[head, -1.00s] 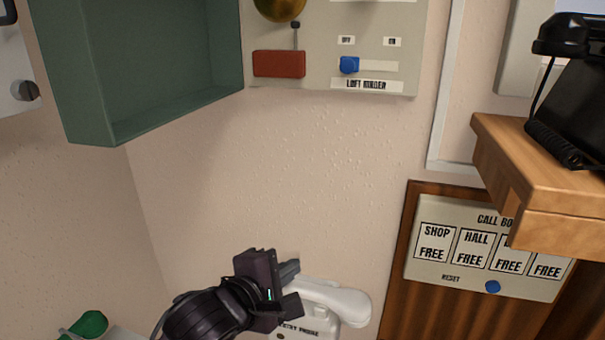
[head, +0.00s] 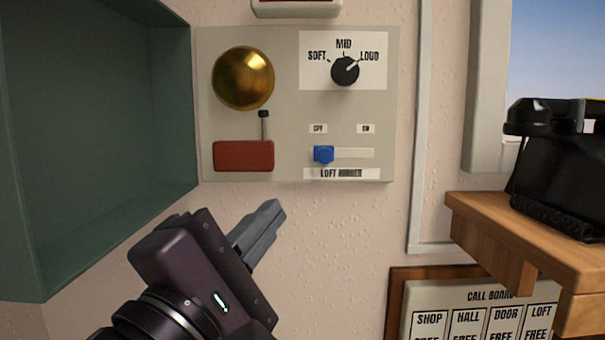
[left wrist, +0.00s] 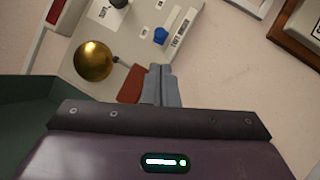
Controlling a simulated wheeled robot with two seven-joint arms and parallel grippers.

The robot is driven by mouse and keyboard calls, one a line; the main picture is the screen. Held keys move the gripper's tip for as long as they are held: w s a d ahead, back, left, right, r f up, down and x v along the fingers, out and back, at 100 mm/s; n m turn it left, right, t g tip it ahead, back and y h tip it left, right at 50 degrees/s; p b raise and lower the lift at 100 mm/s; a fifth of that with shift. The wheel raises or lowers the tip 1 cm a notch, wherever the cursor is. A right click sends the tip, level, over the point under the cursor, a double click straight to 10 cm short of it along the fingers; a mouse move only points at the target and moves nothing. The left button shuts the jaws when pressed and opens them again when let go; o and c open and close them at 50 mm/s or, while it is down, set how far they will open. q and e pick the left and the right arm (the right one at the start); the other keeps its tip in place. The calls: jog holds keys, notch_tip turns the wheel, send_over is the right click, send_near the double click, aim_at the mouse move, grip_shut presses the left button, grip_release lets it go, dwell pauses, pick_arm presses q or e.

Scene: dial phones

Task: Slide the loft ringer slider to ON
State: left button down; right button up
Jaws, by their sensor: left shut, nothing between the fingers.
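The loft ringer panel (head: 290,110) is on the wall in the head view, with a LOFT label along its bottom edge. Its blue slider knob (head: 323,154) sits at the left end of a pale horizontal track (head: 355,153), under the OFF label. The other label (head: 366,129) is above the right end. My left gripper (head: 272,212) is shut and empty, below and left of the knob, apart from it. In the left wrist view the shut fingertips (left wrist: 161,70) point toward the panel, with the blue knob (left wrist: 161,36) just beyond them. My right gripper is not in view.
A brass bell (head: 243,78), a red block (head: 243,156) and a black dial (head: 345,71) share the panel. A green open box (head: 100,120) is at left. A wooden shelf (head: 500,215) with a black phone (head: 560,170) is at right. Bare wall lies below the panel.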

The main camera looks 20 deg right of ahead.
aim_at(324, 155)
pick_arm(q)
jog(key=x, duration=0.9)
jog(key=shift+w, duration=0.45)
jog(key=shift+d+r, duration=0.1)
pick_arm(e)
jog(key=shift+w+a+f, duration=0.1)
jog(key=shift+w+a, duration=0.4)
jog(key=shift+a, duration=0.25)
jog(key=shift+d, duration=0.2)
